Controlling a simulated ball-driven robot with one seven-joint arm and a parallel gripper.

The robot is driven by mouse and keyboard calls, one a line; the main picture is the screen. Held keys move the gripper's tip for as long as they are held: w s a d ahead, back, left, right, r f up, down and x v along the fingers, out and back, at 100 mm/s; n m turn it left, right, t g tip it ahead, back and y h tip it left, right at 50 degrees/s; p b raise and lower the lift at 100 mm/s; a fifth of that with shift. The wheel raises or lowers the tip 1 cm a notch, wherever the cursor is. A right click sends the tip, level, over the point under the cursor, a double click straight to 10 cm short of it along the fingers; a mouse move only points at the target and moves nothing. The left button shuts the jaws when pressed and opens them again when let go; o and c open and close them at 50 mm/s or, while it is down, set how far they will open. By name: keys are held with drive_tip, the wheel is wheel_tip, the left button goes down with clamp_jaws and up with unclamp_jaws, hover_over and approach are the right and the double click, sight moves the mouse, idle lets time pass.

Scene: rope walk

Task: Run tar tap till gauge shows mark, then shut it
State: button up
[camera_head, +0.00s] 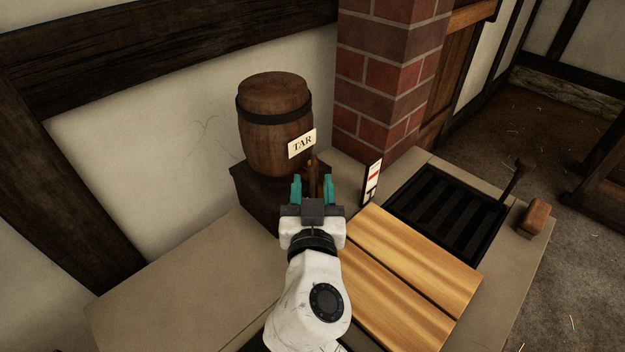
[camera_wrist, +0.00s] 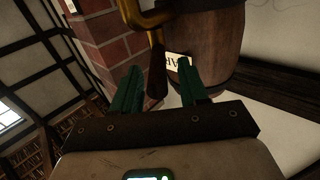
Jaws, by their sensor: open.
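The tar barrel (camera_head: 275,135) is brown wood with a dark hoop and a TAR label (camera_head: 302,144); it stands on a dark block. In the wrist view the barrel (camera_wrist: 205,45) is at the upper right. The tap shows there as a brass pipe (camera_wrist: 150,18) with a dark handle (camera_wrist: 156,72). My gripper (camera_head: 312,182) is open in front of the tap, and the handle appears in line with the gap between its teal fingers (camera_wrist: 160,84). I cannot tell whether they touch. The gauge (camera_head: 373,178) is an upright white strip with a red mark and a dark lower part.
A brick pillar (camera_head: 385,85) rises behind the gauge. Light wooden boards (camera_head: 425,270) lie right of my arm. Beyond them are a dark grate (camera_head: 447,212), a dark lever (camera_head: 518,178) and a brown block (camera_head: 536,217). The bench (camera_head: 190,290) is bare at left.

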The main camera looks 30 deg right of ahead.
drive_tip(key=shift+w+d, duration=0.2)
drive_tip(key=shift+w, duration=0.15)
drive_tip(key=shift+c, duration=0.2)
clamp_jaws()
